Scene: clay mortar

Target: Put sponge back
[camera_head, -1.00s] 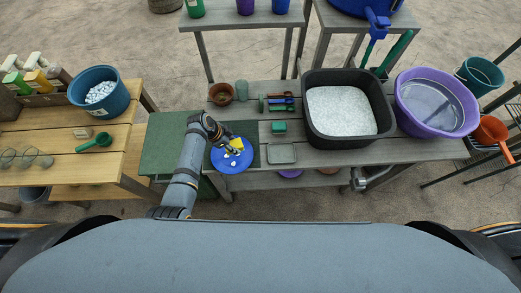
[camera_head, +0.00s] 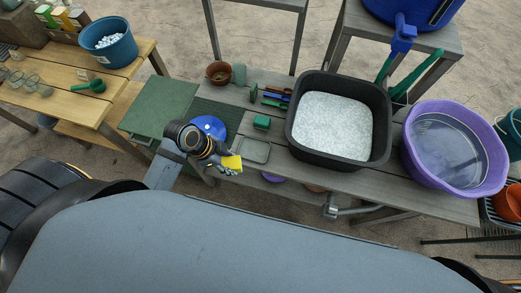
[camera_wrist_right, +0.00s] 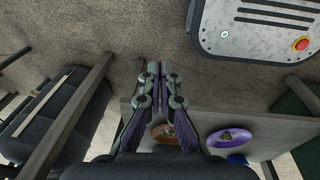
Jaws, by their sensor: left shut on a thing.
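My left gripper (camera_head: 220,157) is shut on a yellow sponge (camera_head: 233,163). It holds the sponge in front of the table's near edge, close to the shallow grey-green tray (camera_head: 255,150). A blue plate (camera_head: 208,126) lies on the table behind the gripper, partly hidden by my left wrist.
A black tub of white grains (camera_head: 337,124) and a purple water basin (camera_head: 455,150) stand to the right on the table. A brown pot (camera_head: 219,72) and several brushes are at the back. Purple (camera_wrist_right: 230,138) and brown bowls show low in the right wrist view.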

